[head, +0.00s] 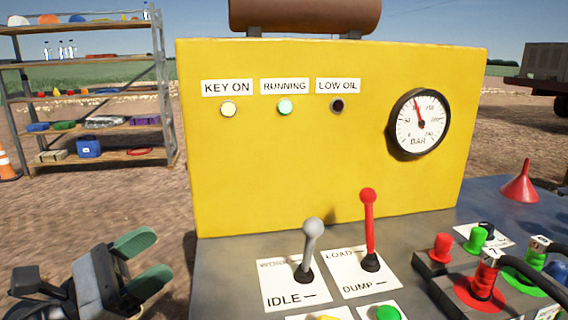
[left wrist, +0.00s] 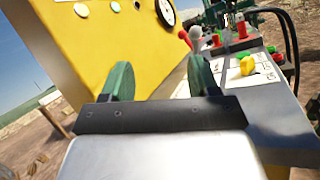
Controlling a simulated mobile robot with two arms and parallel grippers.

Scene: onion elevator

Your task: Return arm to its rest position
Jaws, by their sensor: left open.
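My left gripper (head: 146,260) is at the lower left in the head view, left of the control panel, with its two green fingers apart and nothing between them. In the left wrist view its fingers (left wrist: 160,82) stand apart in front of the yellow housing and the panel's edge. It touches nothing that I can see. My right gripper is in neither view.
The yellow housing (head: 300,160) rises behind the grey panel (head: 225,265). A grey-knobbed lever (head: 308,245) and a red lever (head: 368,225) stand up from it. Couplings (head: 480,280) crowd the right. Shelves (head: 95,110) stand far left; open ground lies between.

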